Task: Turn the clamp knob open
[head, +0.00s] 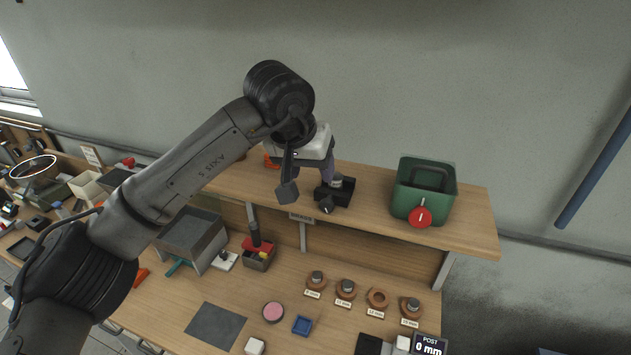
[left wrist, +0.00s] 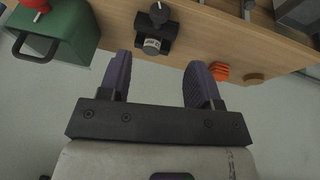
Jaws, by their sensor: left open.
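A small black clamp (head: 345,192) sits on the raised wooden shelf, with a dark round knob (head: 326,206) bearing a light pointer mark on its front side. A grey cylindrical part shows in the clamp. In the left wrist view the clamp (left wrist: 141,32) is near the top, its knob (left wrist: 159,14) beyond the grey part. My left gripper (head: 307,182) is open, with nothing visible between its fingers. In the left wrist view its purple-padded fingers (left wrist: 158,68) are spread apart, and the clamp shows beyond the gap, not between the pads. My right gripper is not in view.
A green bin (head: 445,207) with a red knob (head: 420,217) stands right of the clamp. An orange object (head: 271,161) lies left, behind my gripper. The wall is close behind the shelf (head: 470,227). Below, the bench holds copper-coloured rings (head: 377,299), a pink disc and a blue tray.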

